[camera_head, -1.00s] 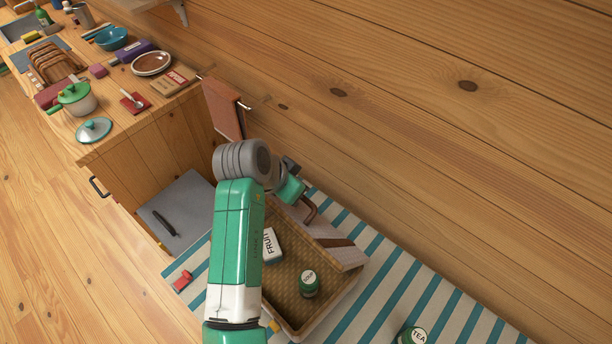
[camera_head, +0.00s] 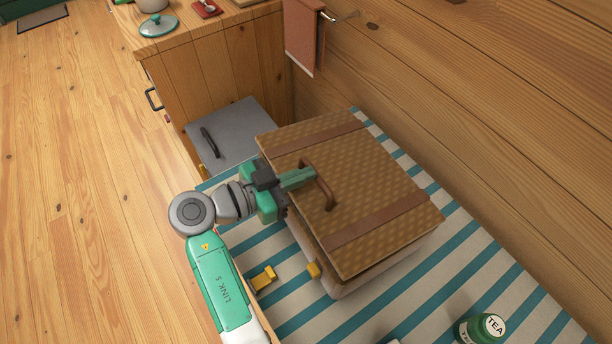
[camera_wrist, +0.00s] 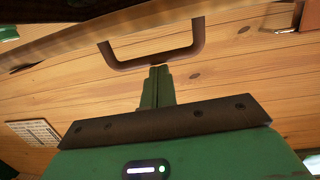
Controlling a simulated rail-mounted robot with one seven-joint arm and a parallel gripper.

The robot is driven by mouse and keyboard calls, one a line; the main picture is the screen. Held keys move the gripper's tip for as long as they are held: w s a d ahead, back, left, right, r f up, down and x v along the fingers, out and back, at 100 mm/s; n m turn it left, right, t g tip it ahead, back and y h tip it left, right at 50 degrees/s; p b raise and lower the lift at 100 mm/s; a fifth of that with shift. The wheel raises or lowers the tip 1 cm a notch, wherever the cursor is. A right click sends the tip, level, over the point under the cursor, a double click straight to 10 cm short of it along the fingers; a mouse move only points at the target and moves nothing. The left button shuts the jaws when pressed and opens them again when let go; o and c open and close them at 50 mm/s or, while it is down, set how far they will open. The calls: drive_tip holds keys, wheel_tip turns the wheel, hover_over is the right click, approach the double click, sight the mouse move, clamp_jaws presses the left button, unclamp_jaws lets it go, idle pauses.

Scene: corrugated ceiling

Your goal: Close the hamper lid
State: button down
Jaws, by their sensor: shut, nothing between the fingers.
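The hamper lid (camera_head: 390,175) is a brown woven panel with two darker straps, lying over the cream hamper body (camera_head: 345,285). The hamper's contents are hidden.
The hamper stands on a blue-striped cloth (camera_head: 480,265). A green tea tin (camera_head: 482,329) stands at the front right. A yellow piece (camera_head: 263,278) lies by the hamper's left side. A cabinet (camera_head: 215,70), a grey panel (camera_head: 235,135) and a hanging towel (camera_head: 304,38) are behind.

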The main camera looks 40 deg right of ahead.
sight(297, 195)
drive_tip(key=shift+a+f+h+b, duration=0.25)
drive_tip(key=shift+f+h+b, duration=0.15)
drive_tip(key=shift+f+b, duration=0.5)
drive_tip(key=shift+a+f+h+b, duration=0.25)
drive_tip(key=shift+f+h+b, duration=0.15)
drive_tip(key=shift+f+b, duration=0.5)
drive_tip(key=shift+r, duration=0.1)
